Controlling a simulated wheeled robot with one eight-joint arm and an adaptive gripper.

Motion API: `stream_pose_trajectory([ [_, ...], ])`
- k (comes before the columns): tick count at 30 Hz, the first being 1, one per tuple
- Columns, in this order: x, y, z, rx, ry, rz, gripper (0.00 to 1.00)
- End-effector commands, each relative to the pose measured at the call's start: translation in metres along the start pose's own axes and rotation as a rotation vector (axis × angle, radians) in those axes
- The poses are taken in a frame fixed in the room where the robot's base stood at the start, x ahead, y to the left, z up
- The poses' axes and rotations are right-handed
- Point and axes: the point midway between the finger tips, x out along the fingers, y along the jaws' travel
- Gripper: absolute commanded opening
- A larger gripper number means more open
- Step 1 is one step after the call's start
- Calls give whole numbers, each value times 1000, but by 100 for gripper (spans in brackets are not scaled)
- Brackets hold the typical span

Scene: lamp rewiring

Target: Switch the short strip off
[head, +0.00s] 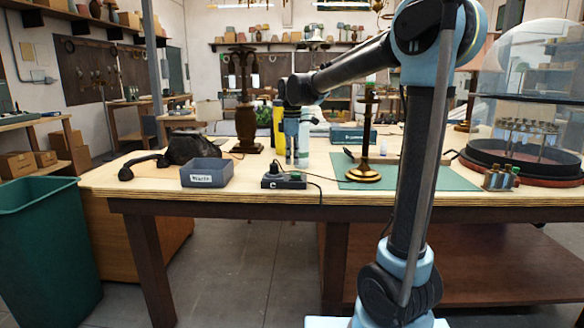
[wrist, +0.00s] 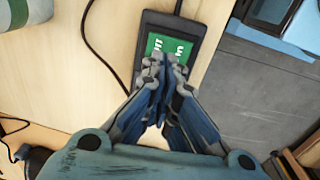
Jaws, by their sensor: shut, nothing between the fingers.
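The short strip (head: 284,182) is a small dark block near the front edge of the workbench, marked with a pale letter on its front, with a dark plug standing on it. In the wrist view, the dark strip (wrist: 154,22) shows a green face (wrist: 174,46) with white lettering, partly hidden by my fingertips. My gripper (head: 297,163) points down just above the strip. In the wrist view, my gripper (wrist: 165,66) is shut and empty, its tips over the green face. I cannot tell whether they touch it.
A labelled grey bin (head: 206,173) stands left of the strip. A dark cord (wrist: 90,45) runs beside the strip. A brass lamp stand (head: 364,140) stands on a green mat (head: 430,178) to the right. The bench's front edge is close to the strip.

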Motion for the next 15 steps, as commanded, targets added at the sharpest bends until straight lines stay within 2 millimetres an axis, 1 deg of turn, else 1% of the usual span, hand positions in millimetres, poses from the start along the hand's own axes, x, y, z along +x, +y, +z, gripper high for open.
stream_pose_trajectory([
  [1,-9,1,0,0,0,0,0],
  [9,-58,11,1,0,0,0,0],
  [15,-88,17,1,1,0,0,0],
])
